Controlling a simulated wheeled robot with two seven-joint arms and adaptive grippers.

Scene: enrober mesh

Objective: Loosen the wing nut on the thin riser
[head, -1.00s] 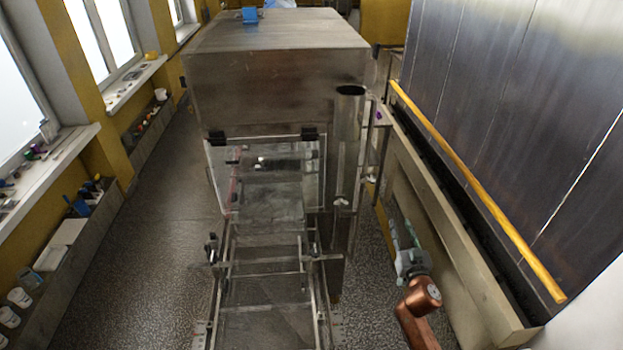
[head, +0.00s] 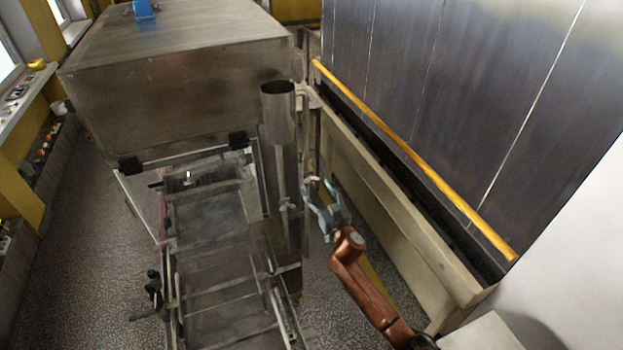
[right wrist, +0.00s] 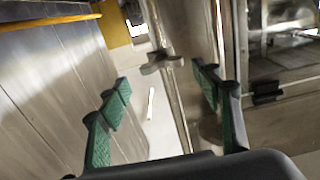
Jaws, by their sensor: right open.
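The thin riser (right wrist: 181,115) is a slim metal rod in the right wrist view, running down beside a wider pipe. A small metal wing nut (right wrist: 155,63) sits on it, its wings spread roughly sideways. In the head view the thin riser (head: 304,150) stands just right of the wide pipe (head: 279,118); the nut is too small to tell there. My right gripper (head: 322,200) is open and empty beside the riser. In the right wrist view its green fingers (right wrist: 162,90) flank the riser, with the nut beyond the tips, apart from them. My left gripper is out of view.
The steel enrober housing (head: 180,75) and its mesh conveyor (head: 225,290) stand left of the riser. A dark panelled wall with a yellow rail (head: 420,165) and a beige ledge (head: 400,230) closes in on the right. Only a narrow floor gap lies between.

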